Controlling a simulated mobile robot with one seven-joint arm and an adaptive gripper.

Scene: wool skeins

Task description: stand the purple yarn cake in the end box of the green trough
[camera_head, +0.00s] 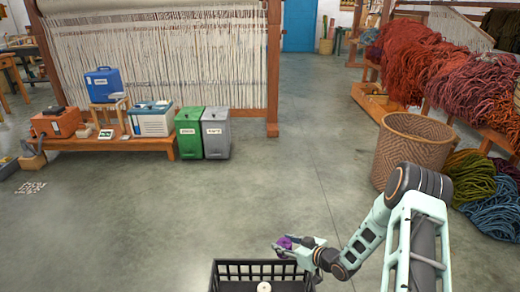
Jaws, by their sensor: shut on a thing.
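My gripper (281,249) is at the bottom centre, reaching in from the right. It is shut on the purple yarn cake (284,242), a small purple lump partly hidden by the fingers. The cake is held near the far right rim of a black crate, and I cannot tell its height above the floor. I see no green trough in this view.
The black crate (236,270) is cut off by the bottom edge and has a small white round thing (264,287) in it. A woven basket (412,148) and wool skeins (492,100) stand right. Green (189,133) and grey (216,133) bins stand left. The middle floor is clear.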

